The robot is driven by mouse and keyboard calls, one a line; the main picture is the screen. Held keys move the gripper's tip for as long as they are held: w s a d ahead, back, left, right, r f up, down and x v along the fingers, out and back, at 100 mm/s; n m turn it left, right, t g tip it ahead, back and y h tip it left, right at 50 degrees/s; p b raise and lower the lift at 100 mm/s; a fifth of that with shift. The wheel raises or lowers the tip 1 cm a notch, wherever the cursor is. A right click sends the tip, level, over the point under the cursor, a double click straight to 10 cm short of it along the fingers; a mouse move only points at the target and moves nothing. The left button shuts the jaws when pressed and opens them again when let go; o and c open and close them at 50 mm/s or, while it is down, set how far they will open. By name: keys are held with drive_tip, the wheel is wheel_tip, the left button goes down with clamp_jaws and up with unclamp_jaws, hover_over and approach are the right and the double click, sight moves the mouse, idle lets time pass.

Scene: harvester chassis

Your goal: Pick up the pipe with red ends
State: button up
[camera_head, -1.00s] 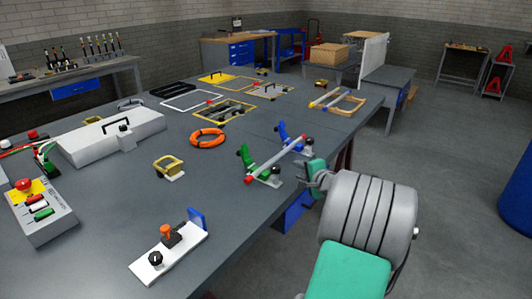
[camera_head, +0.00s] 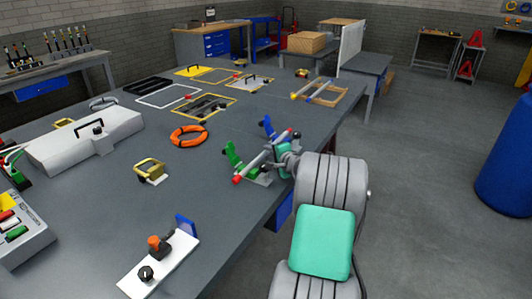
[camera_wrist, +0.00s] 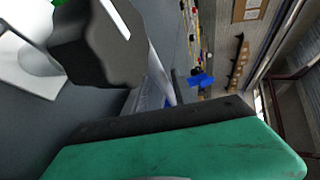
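The pipe with red ends (camera_head: 254,162) is a thin grey tube resting slantwise across a green holder (camera_head: 232,154) and a blue holder (camera_head: 268,126) near the table's right edge. My gripper (camera_head: 283,151) is at the pipe's right side, close to its far half, and partly hides the holders. In the wrist view, one green and black finger fills the bottom, and a grey strip that looks like the pipe (camera_wrist: 157,70) runs behind a black knob (camera_wrist: 97,45). The other finger is not clear, so I cannot tell whether the gripper touches the pipe or is open.
On the grey table are an orange ring (camera_head: 188,136), a yellow-handled block (camera_head: 150,171), a white plate with a switch (camera_head: 160,265) and a white case (camera_head: 85,141). Another rack with pipes (camera_head: 325,93) is farther back.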

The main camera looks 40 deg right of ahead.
drive_tip(key=shift+c, duration=0.4)
clamp_jaws()
idle(0.9)
